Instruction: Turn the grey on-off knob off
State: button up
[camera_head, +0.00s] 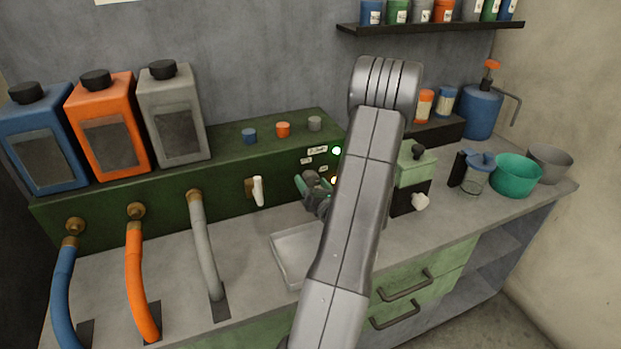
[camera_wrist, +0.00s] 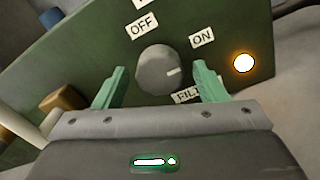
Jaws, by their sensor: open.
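The grey on-off knob (camera_wrist: 158,72) is on the green panel in the wrist view, between an OFF label (camera_wrist: 142,25) at its upper left and an ON label (camera_wrist: 202,37) at its upper right. Its pale pointer mark lies on the right side of its face, pointing right. My gripper (camera_wrist: 158,68) is open, with one green finger on each side of the knob. I cannot tell whether the fingers touch it. In the head view my gripper (camera_head: 314,190) is in front of the green machine (camera_head: 110,200), and the knob is hidden there.
A white-handled tap (camera_head: 258,191) is left of my gripper, and a shallow tray (camera_head: 285,262) lies below. A light green box (camera_head: 412,172) stands to the right.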

jog(key=shift+x, duration=0.8)
jog(key=shift+c, duration=0.5)
jog(key=c, duration=0.9)
